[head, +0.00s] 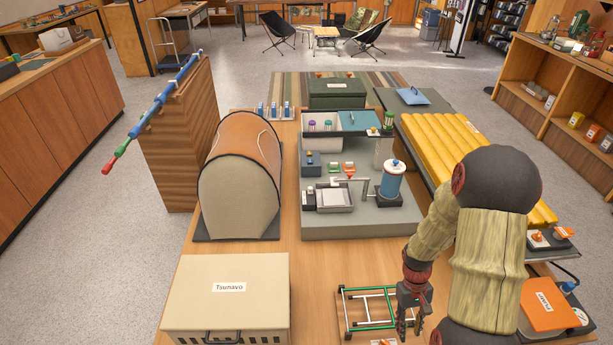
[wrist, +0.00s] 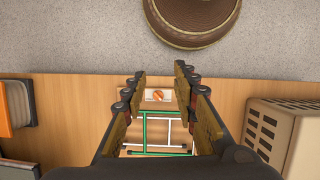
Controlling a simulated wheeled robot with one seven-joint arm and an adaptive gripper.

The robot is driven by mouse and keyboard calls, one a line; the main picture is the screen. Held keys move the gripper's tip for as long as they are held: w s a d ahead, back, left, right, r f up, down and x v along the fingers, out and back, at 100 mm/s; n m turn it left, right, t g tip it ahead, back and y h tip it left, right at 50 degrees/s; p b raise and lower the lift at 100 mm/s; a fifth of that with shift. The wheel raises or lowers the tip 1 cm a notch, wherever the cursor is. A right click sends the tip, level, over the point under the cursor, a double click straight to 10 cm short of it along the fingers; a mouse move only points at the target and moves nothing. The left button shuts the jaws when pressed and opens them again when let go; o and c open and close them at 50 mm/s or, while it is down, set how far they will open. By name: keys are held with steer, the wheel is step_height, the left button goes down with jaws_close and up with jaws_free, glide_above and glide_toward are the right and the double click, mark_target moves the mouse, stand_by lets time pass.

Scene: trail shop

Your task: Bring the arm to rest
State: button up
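My gripper (head: 409,325) hangs pointing down at the front of the wooden table, at the right side of a small green-and-white frame (head: 367,308). In the wrist view my gripper (wrist: 160,82) shows its two fingers spread apart, with nothing held between them. The green-and-white frame (wrist: 158,131) and a small pale plate with an orange knob (wrist: 158,95) show through the gap, below the fingers. My arm is bent, with its upper links in front of the table's right side. The exact height of the fingertips above the table cannot be told.
A beige box labelled Tsunavo (head: 228,294) stands front left; its vented side (wrist: 285,130) is right in the wrist view. Behind are an orange domed tent (head: 241,172), a grey display stand (head: 359,225) and a yellow mat (head: 440,150). An orange-covered item (head: 549,304) lies front right.

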steer(key=s+a+r+t, duration=0.3)
steer(key=a+r, duration=0.1)
steer(key=r, duration=0.9)
steer(key=s+a+r+t, duration=0.3)
steer(key=s+a+r, duration=0.1)
steer(key=r, duration=1)
steer(key=s+a+r+m+t, duration=0.1)
steer(key=s+a+r+t, duration=0.2)
steer(key=r, duration=1)
steer(key=shift+s+a+r+t+y, duration=0.15)
steer(key=shift+s+a+t+y, duration=0.15)
steer(key=shift+s+a, duration=0.25)
